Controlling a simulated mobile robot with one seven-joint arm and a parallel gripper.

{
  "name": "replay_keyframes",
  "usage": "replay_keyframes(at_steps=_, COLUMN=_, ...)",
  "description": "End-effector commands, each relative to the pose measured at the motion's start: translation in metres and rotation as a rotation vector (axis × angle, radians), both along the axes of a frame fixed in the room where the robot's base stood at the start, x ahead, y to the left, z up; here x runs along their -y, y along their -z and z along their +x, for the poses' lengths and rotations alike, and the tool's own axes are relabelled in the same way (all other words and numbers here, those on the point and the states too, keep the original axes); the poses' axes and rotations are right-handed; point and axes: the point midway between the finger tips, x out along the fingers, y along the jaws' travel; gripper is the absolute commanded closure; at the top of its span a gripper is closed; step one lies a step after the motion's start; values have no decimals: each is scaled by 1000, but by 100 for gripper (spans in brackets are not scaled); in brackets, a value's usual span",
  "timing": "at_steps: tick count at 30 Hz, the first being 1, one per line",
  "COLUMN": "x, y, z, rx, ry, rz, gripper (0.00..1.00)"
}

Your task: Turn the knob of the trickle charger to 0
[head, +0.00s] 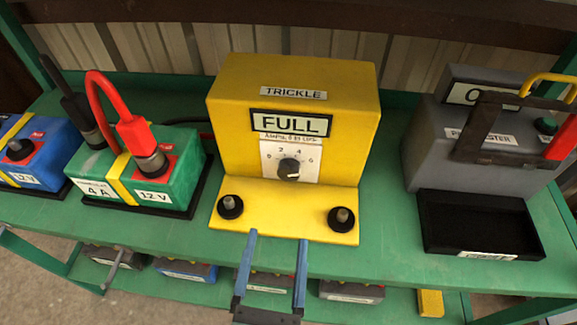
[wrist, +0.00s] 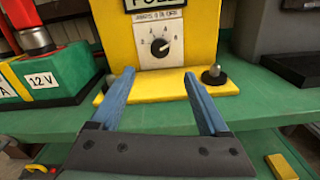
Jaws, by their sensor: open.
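The yellow trickle charger (head: 228,110) stands on the green bench, labelled TRICKLE, with a display plate (head: 290,123) reading FULL. Its round black knob (head: 289,169) sits on a white dial plate (head: 273,150) with numbers around it. The knob also shows in the wrist view (wrist: 160,47); it carries a light mark, but I cannot tell surely which number it points to. My gripper (head: 278,239) has two blue fingers spread apart with nothing between them. It is in front of the charger's lower ledge, below the knob and apart from it; in the wrist view the fingertips (wrist: 158,74) straddle the space under the knob.
Two black posts (head: 230,207) (head: 341,219) stand up from the charger's ledge on either side. A green battery (head: 178,180) with a red clamp (head: 137,133) is at left. A grey tester (head: 430,150) and black tray (head: 432,235) are at right. More batteries sit on the lower shelf.

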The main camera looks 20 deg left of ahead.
Motion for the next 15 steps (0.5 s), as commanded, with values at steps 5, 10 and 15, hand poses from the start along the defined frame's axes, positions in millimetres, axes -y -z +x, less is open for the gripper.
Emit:
replay_keyframes(at_steps=5, x=-5, y=-7, z=18, rx=5, ry=0, rz=-1, gripper=21)
replay_keyframes(at_steps=10, x=-12, y=-7, z=42, rx=6, ry=-1, rz=-2, gripper=21)
replay_keyframes(at_steps=15, x=-20, y=-7, z=67, rx=7, ry=-2, rz=-3, gripper=21)
